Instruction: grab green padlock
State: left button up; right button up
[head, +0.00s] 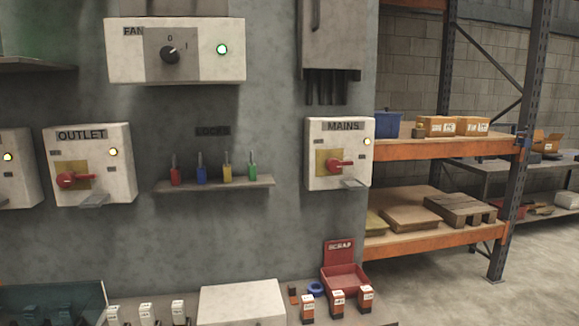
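The green padlock (252,172) stands upright on a small wall shelf (215,185) in the head view. It is the rightmost in a row of padlocks with tall shackles. To its left are the yellow padlock (227,174), the blue padlock (201,174) and the red padlock (175,175). A dark label is on the wall above them. Neither of my grippers shows in this view.
A MAINS switch box (340,153) is right of the shelf, an OUTLET box (90,164) left, a FAN box (176,50) above. Below, a ledge holds a white box (241,305), a red bin (345,278) and small parts. Orange racking (440,148) stands at right.

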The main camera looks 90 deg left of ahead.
aim_at(252, 168)
jog(key=u, duration=3)
jog(key=i+j+z, duration=0.1)
jog(key=j, duration=0.35)
jog(key=i+j+z, duration=0.1)
jog(key=j, duration=0.35)
jog(key=j+z, duration=0.1)
jog(key=j, duration=0.35)
jog(key=i, duration=0.05)
